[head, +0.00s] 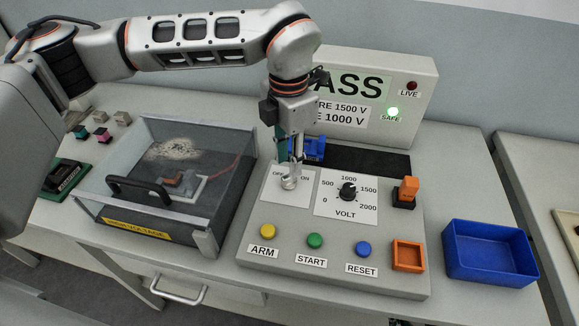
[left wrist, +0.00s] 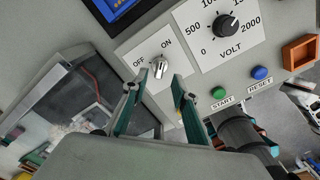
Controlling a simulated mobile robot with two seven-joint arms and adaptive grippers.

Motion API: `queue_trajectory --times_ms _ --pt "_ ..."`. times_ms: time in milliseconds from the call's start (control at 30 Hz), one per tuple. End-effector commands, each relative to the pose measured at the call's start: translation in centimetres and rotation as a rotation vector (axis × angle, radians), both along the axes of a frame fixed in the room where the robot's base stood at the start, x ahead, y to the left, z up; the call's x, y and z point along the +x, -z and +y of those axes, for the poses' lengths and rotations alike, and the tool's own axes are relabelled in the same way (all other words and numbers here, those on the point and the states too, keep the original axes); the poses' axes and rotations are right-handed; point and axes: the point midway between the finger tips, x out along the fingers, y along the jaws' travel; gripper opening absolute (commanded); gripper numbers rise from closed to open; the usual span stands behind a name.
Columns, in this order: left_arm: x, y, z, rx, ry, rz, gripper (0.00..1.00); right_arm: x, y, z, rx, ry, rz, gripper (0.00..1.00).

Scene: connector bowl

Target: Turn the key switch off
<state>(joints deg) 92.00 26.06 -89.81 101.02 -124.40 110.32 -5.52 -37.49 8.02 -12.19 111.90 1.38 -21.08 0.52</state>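The key switch (head: 289,183) is a silver knob on a white plate marked OFF and ON, on the sloped grey control panel (head: 235,247). In the left wrist view the key switch (left wrist: 159,67) lies just beyond and between my left fingertips, with its grip pointing between the labels' lower side and the fingers. My left gripper (head: 291,162) is directly above the switch, pointing down. In the left wrist view my left gripper (left wrist: 155,84) has its two green fingers apart with nothing between them; contact with the knob cannot be told.
A VOLT dial (head: 347,191) is right of the switch. Yellow ARM (head: 267,230), green START (head: 314,241) and blue RESET (head: 363,249) buttons line the front. A clear-lidded test box (head: 160,180) stands left, a blue bin (head: 490,252) right. The SAFE lamp (head: 393,112) glows green.

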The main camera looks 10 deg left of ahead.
Motion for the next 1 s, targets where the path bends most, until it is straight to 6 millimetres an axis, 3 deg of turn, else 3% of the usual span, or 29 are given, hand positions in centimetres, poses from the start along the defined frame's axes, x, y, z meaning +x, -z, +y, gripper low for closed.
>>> queue_trajectory --times_ms 100,300,633,767,1000 --pt "-0.1 1.9 0.0 -0.001 -0.001 0.002 0.28 0.1 -0.3 0.0 0.001 0.0 -0.003 0.0" --pt "0.0 3.7 0.0 -0.001 0.0 0.001 0.28 0.6 -0.9 0.1 0.003 0.0 -0.016 0.0" --pt "0.0 4.1 0.0 -0.001 0.0 0.0 0.28 0.8 -1.2 0.1 0.004 0.0 -0.021 0.0" --pt "0.0 4.1 0.0 -0.001 0.0 0.0 0.0 0.7 -1.0 0.1 0.003 0.001 -0.019 0.0" --pt "0.0 4.0 0.0 -0.001 -0.003 0.0 0.0 0.5 -0.7 0.0 0.001 0.001 -0.012 0.0"
